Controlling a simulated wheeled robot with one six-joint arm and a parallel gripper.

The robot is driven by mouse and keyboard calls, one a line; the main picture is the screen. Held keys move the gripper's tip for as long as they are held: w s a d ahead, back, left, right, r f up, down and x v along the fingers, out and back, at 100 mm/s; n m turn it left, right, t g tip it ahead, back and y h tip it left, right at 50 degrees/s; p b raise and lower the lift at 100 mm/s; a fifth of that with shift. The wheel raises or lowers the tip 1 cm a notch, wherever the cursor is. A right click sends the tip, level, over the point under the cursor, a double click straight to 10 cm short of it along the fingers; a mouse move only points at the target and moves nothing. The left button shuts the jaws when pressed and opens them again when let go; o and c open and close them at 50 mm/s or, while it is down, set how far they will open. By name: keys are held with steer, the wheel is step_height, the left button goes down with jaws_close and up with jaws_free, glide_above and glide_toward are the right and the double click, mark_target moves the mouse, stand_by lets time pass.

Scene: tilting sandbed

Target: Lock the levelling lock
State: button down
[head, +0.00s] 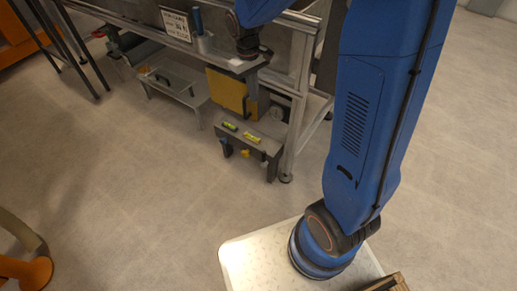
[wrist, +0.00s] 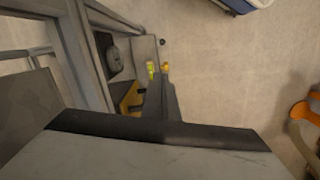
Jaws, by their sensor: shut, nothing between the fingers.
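I cannot tell for certain which part is the levelling lock. The dark edge and grey surface at the bottom of that view hide what lies below. In the head view my dark wrist is at the top, by the bench edge above a yellow plate (head: 228,92); the fingertips are not clear.
The metal bench frame (head: 298,110) stands right of the bracket. A small grey step (head: 178,88) with a dark handle is to the left. A labelled sign (head: 176,25) is on the bench. Open floor (head: 120,190) lies in front.

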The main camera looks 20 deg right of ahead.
mark_target(264, 159)
steer(key=w+a+f, duration=0.1)
steer(key=w+f, duration=0.1)
steer(key=f, duration=0.3)
steer(key=w+a+f+n+g, duration=0.1)
steer(key=w+f, duration=0.2)
steer(key=f, duration=0.2)
steer(key=shift+w+a+g+h, duration=0.25)
steer(key=shift+a+g+h, duration=0.05)
steer(key=shift+a, duration=0.1)
steer(key=s+x, duration=0.1)
steer(key=x, duration=0.9)
steer(key=s+d+r+x, duration=0.1)
steer(key=s+x, duration=0.1)
steer(key=x, duration=0.9)
steer(key=shift+s+d, duration=0.2)
steer(key=shift+d, duration=0.05)
steer(key=shift+d, duration=0.1)
